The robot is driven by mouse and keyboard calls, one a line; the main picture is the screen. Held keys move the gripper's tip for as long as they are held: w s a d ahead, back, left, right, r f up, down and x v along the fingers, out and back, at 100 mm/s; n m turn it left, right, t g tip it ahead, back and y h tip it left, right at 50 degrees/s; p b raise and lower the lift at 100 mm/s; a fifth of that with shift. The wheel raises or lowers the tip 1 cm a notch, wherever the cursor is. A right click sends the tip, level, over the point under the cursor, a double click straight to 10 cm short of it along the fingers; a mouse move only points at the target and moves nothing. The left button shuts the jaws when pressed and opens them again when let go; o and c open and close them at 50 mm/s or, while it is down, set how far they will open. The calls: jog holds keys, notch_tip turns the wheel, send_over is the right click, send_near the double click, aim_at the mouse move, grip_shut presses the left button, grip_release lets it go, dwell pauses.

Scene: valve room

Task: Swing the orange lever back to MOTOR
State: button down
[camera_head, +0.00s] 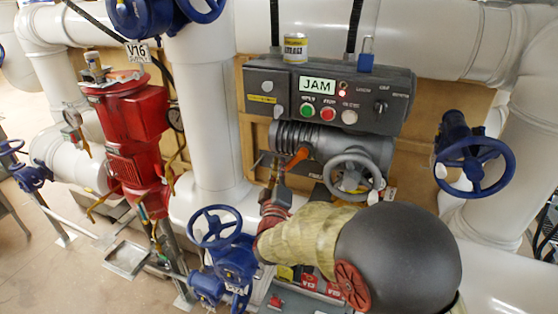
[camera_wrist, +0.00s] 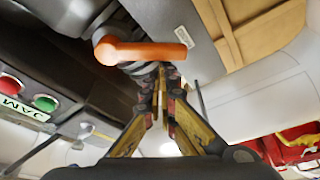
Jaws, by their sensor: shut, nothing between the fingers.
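The orange lever (camera_head: 297,158) sticks out of the grey ribbed actuator body, left of its grey handwheel, in the head view. In the wrist view the orange lever (camera_wrist: 143,51) lies crosswise at upper middle, with its rounded hub at the left end. My gripper (camera_head: 278,180) is just below the lever in the head view. In the wrist view my gripper (camera_wrist: 162,78) is shut and empty, its fingertips close to the lever's underside in the picture. I cannot tell whether they touch it. The MOTOR marking cannot be read in either view.
The dark control box (camera_head: 328,92) above carries a JAM display (camera_head: 318,86), buttons and a glowing red lamp. The grey handwheel (camera_head: 352,176) is close right of the lever. A blue valve (camera_head: 224,240) stands at lower left, a red pump (camera_head: 133,130) farther left.

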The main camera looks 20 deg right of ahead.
aim_at(288, 168)
jog(key=n+p, duration=0.1)
jog(key=n, duration=0.1)
jog(key=s+d+f+n+g+y+p, duration=0.1)
jog(key=n, duration=0.1)
jog(key=d+f+n+p, duration=0.1)
jog(key=n, duration=0.1)
jog(key=shift+s+f+y+p, duration=0.15)
jog(key=shift+y+p, duration=0.15)
jog(key=shift+s+f+g, duration=0.1)
jog(key=shift+g, duration=0.2)
jog(key=shift+s+d+f, duration=0.15)
jog(key=shift+d+f, duration=0.05)
jog(key=shift+d, duration=0.05)
